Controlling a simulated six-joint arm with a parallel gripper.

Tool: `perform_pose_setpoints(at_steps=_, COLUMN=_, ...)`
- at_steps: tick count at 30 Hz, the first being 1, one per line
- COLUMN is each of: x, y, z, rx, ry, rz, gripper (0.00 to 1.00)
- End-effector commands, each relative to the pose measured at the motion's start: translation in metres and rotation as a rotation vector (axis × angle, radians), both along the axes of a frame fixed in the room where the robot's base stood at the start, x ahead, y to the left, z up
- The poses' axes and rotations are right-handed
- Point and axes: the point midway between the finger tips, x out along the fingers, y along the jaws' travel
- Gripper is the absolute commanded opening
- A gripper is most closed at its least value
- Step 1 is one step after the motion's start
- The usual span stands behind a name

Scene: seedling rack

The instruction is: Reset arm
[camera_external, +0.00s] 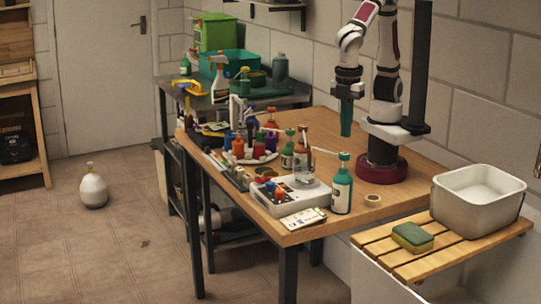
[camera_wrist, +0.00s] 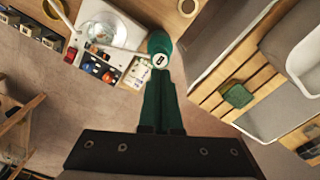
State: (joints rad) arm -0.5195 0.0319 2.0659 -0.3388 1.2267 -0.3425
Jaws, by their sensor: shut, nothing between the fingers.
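My gripper (camera_external: 346,117) points down above the wooden table, its long green fingers together and nothing between them. In the wrist view my gripper (camera_wrist: 160,80) shows its two green fingers side by side. A teal pump bottle (camera_external: 342,192) stands upright on the table, in front of and below my gripper in the external view. Its top shows just beyond the fingertips in the wrist view (camera_wrist: 160,46), where I cannot tell the gap in height. The arm is folded near its base at the back of the table.
The wooden table (camera_external: 420,148) holds a white device (camera_external: 290,193), several bottles and a tape ring (camera_external: 373,200). A slatted shelf (camera_external: 400,252) at right bears a sponge (camera_external: 412,237) and a white basin (camera_external: 478,215). Table room right of my base is clear.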

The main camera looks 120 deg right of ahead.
Motion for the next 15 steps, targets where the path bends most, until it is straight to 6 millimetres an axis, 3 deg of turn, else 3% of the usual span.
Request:
perform_pose_setpoints(at_steps=6, x=0.0, y=0.0, z=0.026, rx=0.0, ry=-0.001, rz=0.001, gripper=0.0)
perform_pose_setpoints(at_steps=15, x=-0.001, y=-0.001, z=0.029, rx=0.0, ry=0.001, rz=-0.006, gripper=0.0)
